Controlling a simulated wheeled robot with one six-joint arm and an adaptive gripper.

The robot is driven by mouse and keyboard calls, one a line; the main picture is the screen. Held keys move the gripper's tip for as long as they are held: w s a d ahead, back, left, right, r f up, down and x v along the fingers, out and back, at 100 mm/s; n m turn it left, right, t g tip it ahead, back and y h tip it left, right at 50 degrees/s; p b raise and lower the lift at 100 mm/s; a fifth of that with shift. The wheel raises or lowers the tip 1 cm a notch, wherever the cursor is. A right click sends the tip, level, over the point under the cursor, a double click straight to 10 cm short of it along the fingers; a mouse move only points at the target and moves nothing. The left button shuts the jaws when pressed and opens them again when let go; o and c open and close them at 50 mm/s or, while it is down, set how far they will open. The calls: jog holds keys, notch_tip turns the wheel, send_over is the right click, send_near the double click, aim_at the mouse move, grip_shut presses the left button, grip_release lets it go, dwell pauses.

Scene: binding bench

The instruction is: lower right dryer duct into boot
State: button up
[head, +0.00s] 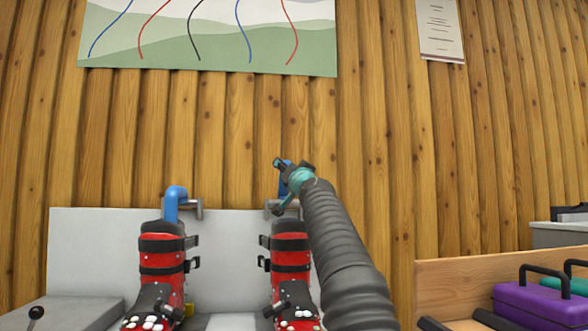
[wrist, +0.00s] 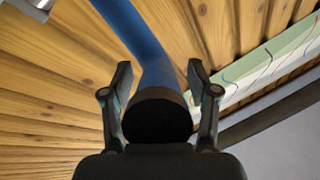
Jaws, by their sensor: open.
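The right dryer duct (head: 284,184) is a blue tube, mostly hidden behind my gripper (head: 279,187) in the head view. In the wrist view the blue duct (wrist: 148,45) runs down between the two open fingers of my gripper (wrist: 161,82) to a dark round end. Any contact between fingers and duct is hard to tell. The right boot (head: 291,256), red with black straps, stands upright below my gripper. The left duct (head: 175,194) bends down at the top of the left red boot (head: 160,255); whether it enters the boot is unclear.
Grey brackets (head: 196,208) stand out from a pale back panel (head: 100,245) behind the boots. A wooden box (head: 450,275) with a purple case (head: 535,302) stands at the right. A log wall with a poster (head: 210,40) is behind.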

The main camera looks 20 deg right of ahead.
jog(key=shift+s, duration=0.15)
jog(key=shift+s+f, duration=0.1)
jog(key=shift+s, duration=0.3)
jog(key=s, duration=1.2)
jog(key=shift+f, duration=0.1)
